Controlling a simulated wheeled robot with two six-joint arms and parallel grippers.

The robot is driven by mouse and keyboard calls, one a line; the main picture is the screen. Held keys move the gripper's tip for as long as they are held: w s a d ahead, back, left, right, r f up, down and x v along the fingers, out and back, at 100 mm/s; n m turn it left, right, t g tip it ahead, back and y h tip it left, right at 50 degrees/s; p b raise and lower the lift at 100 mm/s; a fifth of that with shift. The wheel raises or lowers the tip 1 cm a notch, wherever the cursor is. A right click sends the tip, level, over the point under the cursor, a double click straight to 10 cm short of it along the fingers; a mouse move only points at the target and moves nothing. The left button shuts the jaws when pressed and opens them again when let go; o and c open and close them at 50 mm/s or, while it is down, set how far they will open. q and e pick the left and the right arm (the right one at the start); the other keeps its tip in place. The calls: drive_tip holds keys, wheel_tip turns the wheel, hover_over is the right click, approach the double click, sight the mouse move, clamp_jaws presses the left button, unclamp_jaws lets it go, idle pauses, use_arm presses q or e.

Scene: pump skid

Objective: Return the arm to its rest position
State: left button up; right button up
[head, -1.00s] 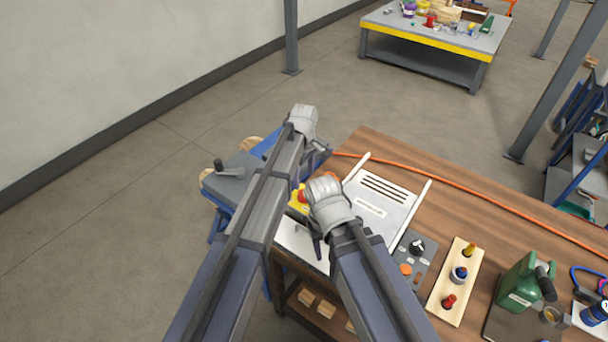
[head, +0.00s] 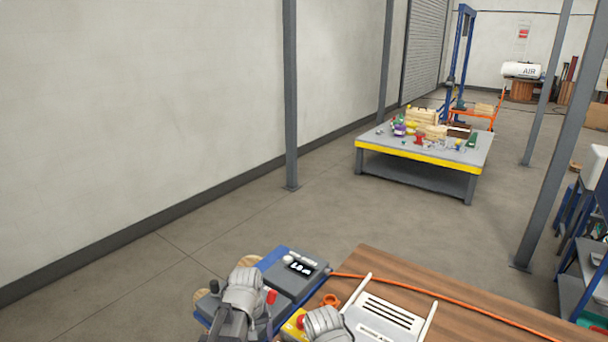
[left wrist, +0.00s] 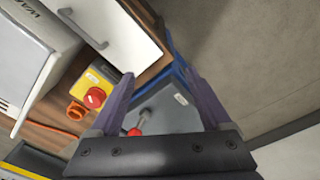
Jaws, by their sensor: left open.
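My left gripper (left wrist: 159,78) is open in the left wrist view, with two purple fingers apart and nothing between their tips. Below it is a grey-topped blue unit (left wrist: 172,108) with a red-knobbed lever (left wrist: 137,131). In the head view my left arm's grey wrist is low in the picture, in front of the blue unit with a small display (head: 298,268); its fingers are hidden there. My right arm's wrist shows at the bottom edge by the wooden table (head: 390,262); the right fingers are not visible.
A yellow box with a red button (left wrist: 95,97) and an orange ring (left wrist: 76,112) are beside the left fingers. A white panel (head: 378,318) and orange hose (head: 440,293) lie on the wooden table. A grey workbench (head: 424,152) stands farther back, with open floor before it.

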use_arm(q)
drive_tip(key=s+a+m, duration=0.3)
drive_tip(key=s+a, duration=0.1)
drive_tip(key=s, duration=0.3)
drive_tip(key=s+d+m+y, duration=0.1)
drive_tip(key=s+d+m, duration=0.3)
drive_tip(key=d, duration=0.7)
drive_tip(key=shift+s+g, duration=0.4)
drive_tip(key=shift+s, duration=0.55)
